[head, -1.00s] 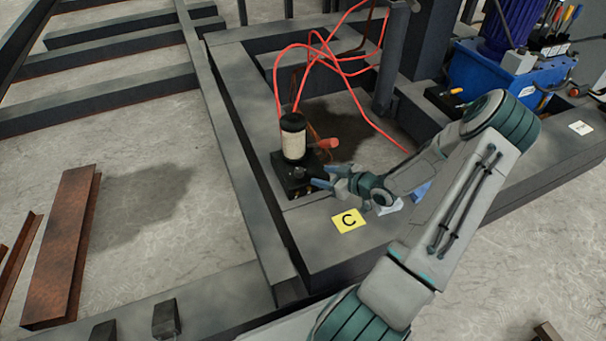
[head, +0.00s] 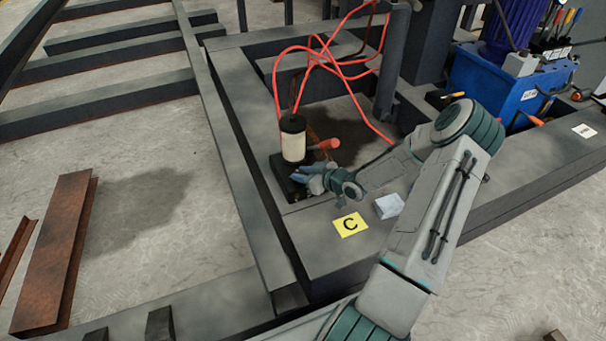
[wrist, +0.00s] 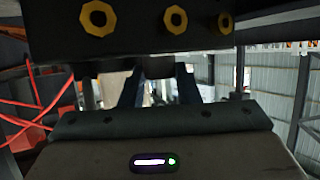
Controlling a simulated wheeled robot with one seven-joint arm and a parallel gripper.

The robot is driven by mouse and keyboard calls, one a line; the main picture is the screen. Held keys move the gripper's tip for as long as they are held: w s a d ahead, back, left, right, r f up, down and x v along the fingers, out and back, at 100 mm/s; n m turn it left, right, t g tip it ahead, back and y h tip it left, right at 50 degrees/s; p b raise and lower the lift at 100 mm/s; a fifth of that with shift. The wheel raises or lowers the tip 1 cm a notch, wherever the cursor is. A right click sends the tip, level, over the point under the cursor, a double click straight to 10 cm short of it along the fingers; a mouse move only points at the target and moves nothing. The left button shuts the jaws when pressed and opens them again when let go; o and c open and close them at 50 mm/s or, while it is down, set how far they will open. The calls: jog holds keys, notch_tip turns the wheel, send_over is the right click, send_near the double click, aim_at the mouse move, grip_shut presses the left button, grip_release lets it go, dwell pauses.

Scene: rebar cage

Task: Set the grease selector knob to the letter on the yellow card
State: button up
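The yellow card (head: 350,225) lies flat on the grey steel frame and shows the letter C. The grease unit, a pale cylinder with black caps (head: 293,145) on a dark block, stands behind and left of the card. My gripper (head: 302,174) is at the front of its dark base, with blue fingertips pointing left. The selector knob and its letters cannot be made out; the gripper covers that side. In the wrist view, a dark block with brass-coloured round fittings (wrist: 172,20) fills the top, and both fingers reach up to it, with a gap between them. Whether they grip anything is hidden.
A red-orange handle (head: 328,144) sticks out right of the cylinder. Red hoses (head: 325,60) loop behind it. A small grey block (head: 388,206) lies right of the card. A blue pump unit (head: 500,85) stands at the back right. Rusty steel (head: 60,240) lies at left.

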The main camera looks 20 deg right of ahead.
jog(key=shift+c, duration=1.2)
jog(key=shift+m+h+b, duration=0.4)
jog(key=shift+h+b, duration=0.1)
jog(key=shift+s+a+f+m+t+h+b, duration=0.1)
jog(key=shift+a+m+t+h+b, duration=0.05)
jog(key=shift+m+t+h+b, duration=0.2)
jog(key=m+h, duration=0.1)
jog(key=m+h+b, duration=0.2)
jog(key=shift+a+t+h, duration=0.25)
jog(key=shift+t, duration=0.1)
jog(key=m+h, duration=0.1)
jog(key=m+h+b, duration=0.1)
jog(key=h, duration=0.1)
jog(key=m+h, duration=0.1)
jog(key=m, duration=0.1)
jog(key=shift+a+b, duration=0.3)
jog(key=shift+b, duration=0.1)
jog(key=m+h, duration=0.1)
jog(key=m+g+h, duration=0.1)
jog(key=h, duration=0.1)
jog(key=m+g+h, duration=0.1)
jog(key=m, duration=0.1)
jog(key=shift+w+a+r+h, duration=0.2)
jog(key=shift+r+h, duration=0.05)
jog(key=shift+h, duration=0.15)
jog(key=shift+w+m+g+h+p, duration=0.1)
jog(key=shift+m+g+h+p, duration=1.15)
jog(key=shift+m+g+h, duration=0.4)
jog(key=shift+f+m, duration=0.1)
jog(key=shift+m, duration=0.2)
